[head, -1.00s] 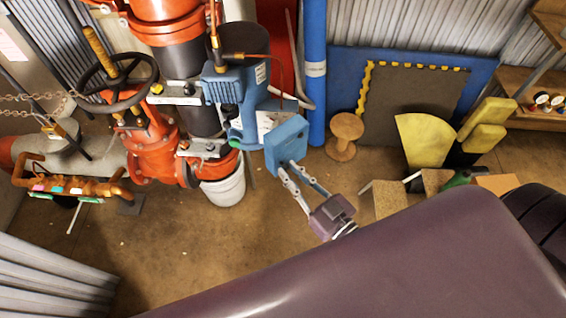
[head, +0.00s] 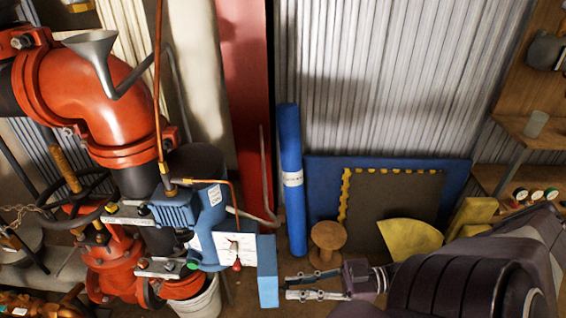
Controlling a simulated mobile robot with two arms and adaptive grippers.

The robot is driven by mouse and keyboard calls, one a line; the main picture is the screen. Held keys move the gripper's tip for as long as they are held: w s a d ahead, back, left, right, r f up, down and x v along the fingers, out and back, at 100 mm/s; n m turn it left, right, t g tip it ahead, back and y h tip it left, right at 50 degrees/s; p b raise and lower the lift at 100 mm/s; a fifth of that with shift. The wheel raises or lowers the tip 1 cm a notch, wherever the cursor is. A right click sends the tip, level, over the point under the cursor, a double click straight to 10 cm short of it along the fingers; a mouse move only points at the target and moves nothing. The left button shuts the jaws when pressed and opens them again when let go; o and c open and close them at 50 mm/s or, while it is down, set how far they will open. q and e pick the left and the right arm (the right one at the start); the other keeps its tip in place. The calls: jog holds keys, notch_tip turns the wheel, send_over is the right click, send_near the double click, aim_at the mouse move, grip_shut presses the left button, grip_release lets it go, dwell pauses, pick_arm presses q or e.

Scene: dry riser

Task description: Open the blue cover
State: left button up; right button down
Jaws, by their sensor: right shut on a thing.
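The blue cover (head: 268,271) is at the right side of the blue pump-like unit (head: 176,210) on the red pipework, in the lower middle of the head view. It stands out at an angle from the unit, and a white panel (head: 234,248) with a small red-tipped lever (head: 236,262) shows beside it. My right gripper (head: 287,287) comes in from the right and is shut on the cover's right edge. The exact contact of its fingertips is hard to see. My left gripper is not in view.
Red pipes (head: 88,90) and a black handwheel (head: 62,195) crowd the left. A white bucket (head: 200,300) stands below the unit. A blue upright tube (head: 291,185), a wooden spool (head: 327,240) and a yellow wedge (head: 408,237) stand behind my gripper. Shelves are at right.

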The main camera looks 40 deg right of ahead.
pick_arm(q)
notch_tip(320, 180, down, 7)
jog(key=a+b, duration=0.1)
jog(key=b, duration=0.5)
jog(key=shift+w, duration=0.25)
pick_arm(e)
jog(key=d+n+g+y, duration=0.1)
jog(key=d+n+g, duration=0.1)
jog(key=w+d+n+g+y, duration=0.1)
jog(key=d+n+g+y, duration=0.1)
jog(key=g, duration=0.1)
jog(key=shift+d+g, duration=0.15)
jog(key=shift+g, duration=0.15)
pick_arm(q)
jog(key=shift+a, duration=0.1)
pick_arm(e)
jog(key=c, duration=1.8)
grip_release()
jog(key=shift+w, duration=0.1)
jog(key=shift+c, duration=0.2)
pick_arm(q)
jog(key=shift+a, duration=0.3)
pick_arm(e)
jog(key=v, duration=1.2)
jog(key=shift+f, duration=0.2)
